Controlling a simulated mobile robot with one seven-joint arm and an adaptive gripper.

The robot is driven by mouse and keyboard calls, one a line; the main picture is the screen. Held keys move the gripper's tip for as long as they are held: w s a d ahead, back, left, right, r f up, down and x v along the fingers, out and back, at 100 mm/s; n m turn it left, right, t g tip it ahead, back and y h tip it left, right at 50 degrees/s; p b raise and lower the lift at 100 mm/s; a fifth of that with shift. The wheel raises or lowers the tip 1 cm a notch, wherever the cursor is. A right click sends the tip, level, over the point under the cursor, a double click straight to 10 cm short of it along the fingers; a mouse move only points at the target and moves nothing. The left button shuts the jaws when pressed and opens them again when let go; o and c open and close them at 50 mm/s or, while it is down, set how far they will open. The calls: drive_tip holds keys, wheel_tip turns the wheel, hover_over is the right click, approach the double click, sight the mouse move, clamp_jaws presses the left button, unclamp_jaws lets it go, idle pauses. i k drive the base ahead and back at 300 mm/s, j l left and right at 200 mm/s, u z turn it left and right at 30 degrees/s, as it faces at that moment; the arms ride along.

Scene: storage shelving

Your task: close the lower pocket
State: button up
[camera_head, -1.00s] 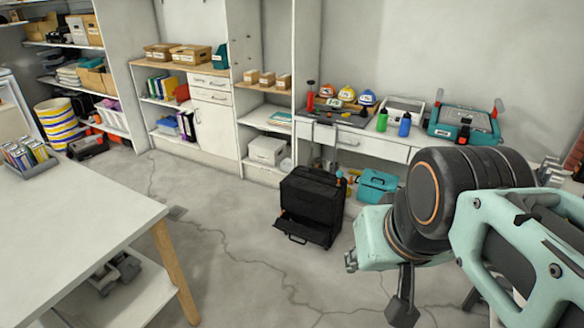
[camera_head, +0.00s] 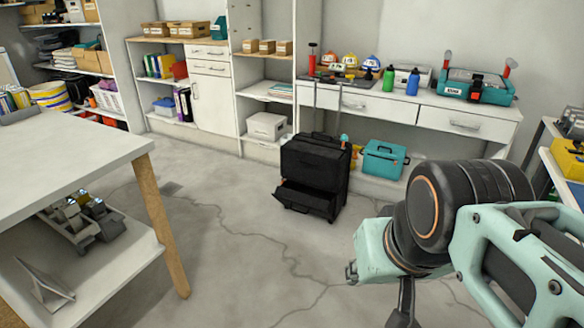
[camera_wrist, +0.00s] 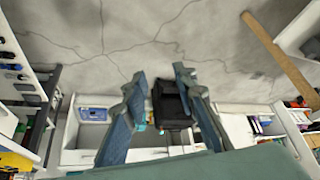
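A black upright case (camera_head: 318,165) stands on the floor in the middle of the head view, in front of the white bench. Its lower pocket (camera_head: 306,203) hangs open, tilted outward at the front near the floor, with a dark gap above it. In the wrist view the case (camera_wrist: 171,108) shows small, between and beyond my fingers. My gripper (camera_wrist: 160,78) is open and empty, well away from the case. In the head view my arm fills the lower right, and the fingertips are not clear there.
A white table (camera_head: 75,150) with a wooden leg and a lower shelf stands at the left. A teal box (camera_head: 384,160) sits right of the case. The white bench (camera_head: 420,108) is behind, and shelving stands at the right edge. The floor before the case is clear.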

sight(311, 206)
drive_tip(key=i+z, duration=0.15)
drive_tip(key=i, duration=0.3)
drive_tip(key=i+j+z, duration=0.15)
drive_tip(key=i, duration=0.25)
drive_tip(key=i+j+z, duration=0.15)
drive_tip(key=i, duration=0.3)
drive_tip(key=i+j+z, duration=0.2)
drive_tip(key=i, duration=0.2)
